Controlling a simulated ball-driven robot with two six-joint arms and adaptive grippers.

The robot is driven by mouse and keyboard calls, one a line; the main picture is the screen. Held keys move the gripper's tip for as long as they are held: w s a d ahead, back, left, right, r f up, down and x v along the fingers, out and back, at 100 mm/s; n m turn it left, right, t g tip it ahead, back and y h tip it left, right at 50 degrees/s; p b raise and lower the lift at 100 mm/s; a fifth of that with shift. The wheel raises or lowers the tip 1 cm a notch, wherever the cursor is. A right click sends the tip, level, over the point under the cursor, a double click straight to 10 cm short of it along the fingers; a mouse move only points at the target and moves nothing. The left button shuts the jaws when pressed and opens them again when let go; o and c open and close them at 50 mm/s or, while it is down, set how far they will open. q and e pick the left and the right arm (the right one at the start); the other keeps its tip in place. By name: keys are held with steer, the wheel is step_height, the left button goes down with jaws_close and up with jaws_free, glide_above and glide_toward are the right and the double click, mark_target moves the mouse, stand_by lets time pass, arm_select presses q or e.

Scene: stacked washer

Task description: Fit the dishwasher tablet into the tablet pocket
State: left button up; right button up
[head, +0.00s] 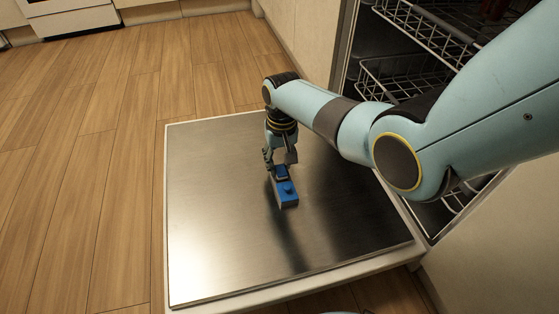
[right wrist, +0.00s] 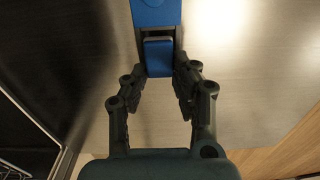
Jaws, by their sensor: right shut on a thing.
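The tablet pocket is in a blue-topped block (head: 288,193) with a round raised knob, on the steel inner face of the open dishwasher door. The block's blue top also shows in the right wrist view (right wrist: 156,13), with a dark recess below it. My right gripper (head: 280,164) points down at the block's far end. It is shut on the small blue dishwasher tablet (right wrist: 158,58), which sits between the fingertips at the recess. I cannot tell how deep the tablet is in the pocket. My left gripper is not in view.
The open door (head: 215,220) lies flat, with wide bare steel around the block. Wire racks (head: 400,78) stand in the dishwasher at upper right, behind my right arm. Wooden floor (head: 90,150) is clear at left. A white appliance (head: 75,18) stands at the far left.

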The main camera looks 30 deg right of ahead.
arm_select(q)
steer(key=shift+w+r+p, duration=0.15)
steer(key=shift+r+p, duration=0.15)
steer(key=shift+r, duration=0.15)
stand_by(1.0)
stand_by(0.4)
arm_select(e)
steer(key=o, duration=0.9)
steer(key=shift+o, duration=0.3)
steer(key=o, duration=0.4)
steer(key=shift+c, duration=0.2)
steer(key=shift+r+p, duration=2.2)
steer(key=shift+r, duration=0.35)
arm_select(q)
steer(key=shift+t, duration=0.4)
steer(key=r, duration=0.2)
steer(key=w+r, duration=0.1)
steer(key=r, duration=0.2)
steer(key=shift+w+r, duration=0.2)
arm_select(e)
steer(key=shift+s+f, duration=0.1)
